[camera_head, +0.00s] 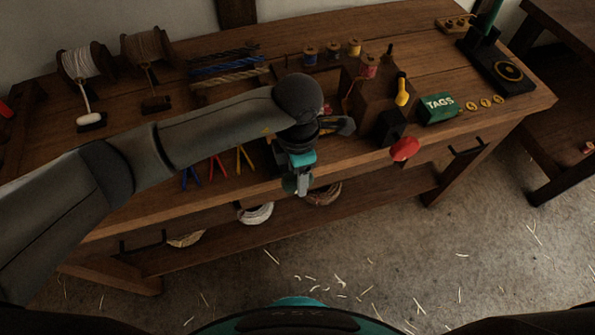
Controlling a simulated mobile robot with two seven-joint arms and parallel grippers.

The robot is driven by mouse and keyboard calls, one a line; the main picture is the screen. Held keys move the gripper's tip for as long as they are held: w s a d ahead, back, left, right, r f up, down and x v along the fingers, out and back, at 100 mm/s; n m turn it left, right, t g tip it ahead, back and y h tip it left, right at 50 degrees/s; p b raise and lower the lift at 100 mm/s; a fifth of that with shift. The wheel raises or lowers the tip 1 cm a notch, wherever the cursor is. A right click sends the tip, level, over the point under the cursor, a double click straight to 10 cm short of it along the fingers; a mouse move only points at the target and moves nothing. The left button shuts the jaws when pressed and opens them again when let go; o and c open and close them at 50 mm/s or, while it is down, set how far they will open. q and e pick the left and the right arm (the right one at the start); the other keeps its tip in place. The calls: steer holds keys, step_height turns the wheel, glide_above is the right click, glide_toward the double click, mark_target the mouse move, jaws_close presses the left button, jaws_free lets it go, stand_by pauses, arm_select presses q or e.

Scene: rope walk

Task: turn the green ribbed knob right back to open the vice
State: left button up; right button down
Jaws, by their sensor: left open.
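The green ribbed knob (290,184) shows as a dark green round shape at the front edge of the workbench, partly covered by my left gripper. My left arm reaches in from the left over the bench, and my left gripper (302,183) points down at the knob. A pale finger lies right beside the knob or over its right side; I cannot tell whether it touches. The gripper is open. The vice body behind the knob is mostly hidden by my wrist and gripper. My right gripper is not in view.
A red knob (404,149) sticks out from the bench front to the right. Behind it are a yellow-handled tool (402,90) and a green TAGS box (438,108). Thread spools (333,50) stand at the back. Rope coils (257,214) lie on the lower shelf.

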arm_select(q)
steer(key=c, duration=0.8)
jaws_close()
steer(key=shift+a+f+t+h+b, duration=0.2)
steer(key=shift+a+t+h+b, duration=0.1)
steer(key=shift+h+b, duration=0.6)
steer(key=h+b, duration=0.1)
steer(key=b, duration=0.1)
steer(key=t+h+b, duration=0.1)
steer(key=h+b, duration=0.1)
steer(key=b, duration=0.1)
steer(key=shift+s+a+f+h+b, duration=0.2)
steer(key=shift+a+h+b, duration=0.1)
steer(key=shift+a+b, duration=0.05)
steer(key=shift+r+t+h+b, duration=0.15)
steer(key=shift+t+h+b, duration=0.15)
steer(key=shift+h+b, duration=0.65)
steer(key=shift+y, duration=0.25)
